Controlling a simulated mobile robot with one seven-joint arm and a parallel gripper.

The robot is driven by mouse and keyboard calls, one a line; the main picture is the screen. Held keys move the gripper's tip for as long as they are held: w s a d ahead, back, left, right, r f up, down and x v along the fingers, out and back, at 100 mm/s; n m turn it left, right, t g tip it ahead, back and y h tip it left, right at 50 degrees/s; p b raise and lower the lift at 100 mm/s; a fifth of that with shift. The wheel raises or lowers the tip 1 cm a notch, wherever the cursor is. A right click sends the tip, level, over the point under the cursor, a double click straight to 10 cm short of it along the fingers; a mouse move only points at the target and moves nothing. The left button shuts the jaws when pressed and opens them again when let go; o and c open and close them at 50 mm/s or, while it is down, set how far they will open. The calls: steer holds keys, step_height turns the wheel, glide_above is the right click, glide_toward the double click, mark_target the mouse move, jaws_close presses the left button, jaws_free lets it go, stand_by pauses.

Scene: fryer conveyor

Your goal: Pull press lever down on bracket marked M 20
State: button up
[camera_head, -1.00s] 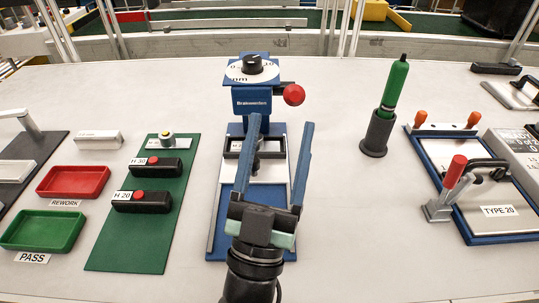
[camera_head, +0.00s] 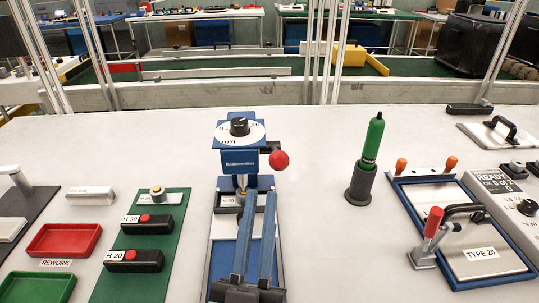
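The blue press (camera_head: 240,160) stands in the middle of the table, with a dial on top. Its lever ends in a red ball (camera_head: 279,160) at the right side of the press head, raised. A dark bracket (camera_head: 227,201) sits under the press head; its small label seems to start with M but is partly hidden and too small to read fully. My gripper (camera_head: 260,196) is in front of the press, below and left of the red ball. Its two long blue fingers are nearly parallel with a narrow gap. Nothing shows between them, and they appear apart from the ball.
A green tool in a dark holder (camera_head: 360,187) stands to the right. Beyond it is a TYPE 20 clamp fixture (camera_head: 463,282) with a red handle. A green board (camera_head: 179,213) with H 30 and H 20 blocks and a red tray (camera_head: 65,240) lie left.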

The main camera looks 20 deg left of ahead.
steer(key=w+r+n+g+y+p, duration=0.1)
steer(key=r+g+p, duration=0.1)
steer(key=p, duration=0.3)
steer(key=w+r+n+g+p, duration=0.1)
steer(key=w+r+g+p, duration=0.1)
steer(key=p, duration=0.3)
steer(key=w+r+n+g+y+p, duration=0.1)
steer(key=r+g+p, duration=0.1)
steer(key=p, duration=0.4)
steer(key=shift+w+d+r+g+y, duration=0.1)
steer(key=shift+w+r+g+y, duration=0.1)
steer(key=shift+r, duration=0.2)
steer(key=shift+w+d+r+g+y, duration=0.1)
steer(key=shift+w+r, duration=0.05)
steer(key=shift+r, duration=0.25)
jaws_close()
steer(key=n+g+p, duration=0.1)
steer(key=g+p, duration=0.4)
steer(key=p, duration=0.7)
glide_above(277, 157)
steer(key=w+a, duration=0.2)
steer(key=f, duration=0.2)
steer(key=s+d+f, duration=0.1)
steer(key=f, duration=0.1)
steer(key=shift+s+d+p, duration=0.3)
steer(key=shift+d, duration=0.05)
steer(key=shift+s+d+f, duration=0.15)
steer(key=shift+s+f, duration=0.05)
steer(key=shift+f, duration=0.1)
